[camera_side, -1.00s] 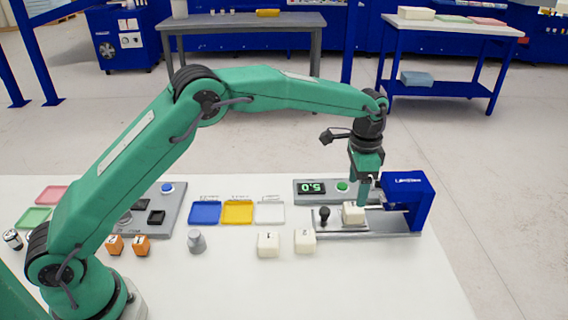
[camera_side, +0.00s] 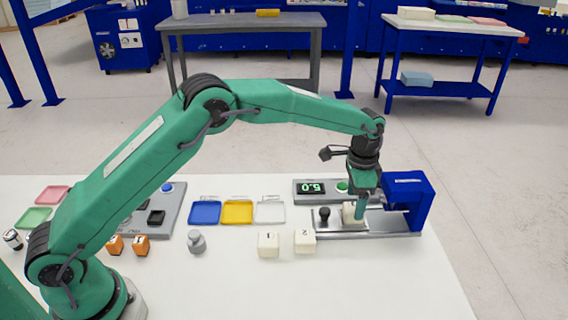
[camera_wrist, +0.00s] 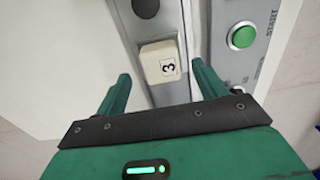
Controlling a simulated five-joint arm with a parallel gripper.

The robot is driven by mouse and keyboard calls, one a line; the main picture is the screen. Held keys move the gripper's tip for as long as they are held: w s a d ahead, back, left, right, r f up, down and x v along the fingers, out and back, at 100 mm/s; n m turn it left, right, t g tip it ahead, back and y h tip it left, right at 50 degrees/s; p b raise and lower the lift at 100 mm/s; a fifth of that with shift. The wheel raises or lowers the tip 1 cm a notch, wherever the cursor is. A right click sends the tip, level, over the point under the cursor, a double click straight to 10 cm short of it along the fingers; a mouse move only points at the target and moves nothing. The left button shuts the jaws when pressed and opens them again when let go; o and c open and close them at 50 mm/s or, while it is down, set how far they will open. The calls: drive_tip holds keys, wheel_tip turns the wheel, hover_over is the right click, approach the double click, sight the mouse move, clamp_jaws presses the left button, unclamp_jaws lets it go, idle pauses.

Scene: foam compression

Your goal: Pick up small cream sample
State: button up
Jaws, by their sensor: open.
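A small cream block marked 3 (camera_wrist: 161,62) sits on the metal bed of the blue press (camera_side: 408,200). In the side view this cream block (camera_side: 349,212) is partly hidden by a green finger. My gripper (camera_side: 360,207) points down over the bed, its fingertips at about the block's height. In the wrist view my gripper (camera_wrist: 160,88) is open, with the block ahead between the lines of its two fingers and a gap on each side. Two more cream blocks, marked 1 (camera_side: 268,245) and 2 (camera_side: 305,241), stand on the white table.
A black knob (camera_side: 324,215) stands on the bed left of the block. The control box (camera_side: 318,189) with a green START button lies behind. Blue (camera_side: 205,213), yellow (camera_side: 237,212) and clear trays lie to the left. A grey weight (camera_side: 196,242) stands in front of them.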

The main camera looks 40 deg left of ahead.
sight(354, 207)
drive_tip(key=shift+f, duration=1.8)
drive_tip(key=c, duration=1.1)
drive_tip(key=shift+r, duration=0.1)
drive_tip(key=shift+w+r, duration=0.1)
drive_tip(key=shift+r, duration=0.55)
drive_tip(key=r, duration=0.3)
drive_tip(key=shift+s+d, duration=0.15)
drive_tip(key=shift+s, duration=0.05)
drive_tip(key=s+d+r, duration=0.2)
drive_tip(key=s, duration=0.1)
drive_tip(key=s+d+r, duration=0.2)
drive_tip(key=d, duration=0.1)
drive_tip(key=s+d+r, duration=0.2)
drive_tip(key=s, duration=0.1)
drive_tip(key=shift+s+d+r, duration=0.15)
drive_tip(key=shift+s+r, duration=0.15)
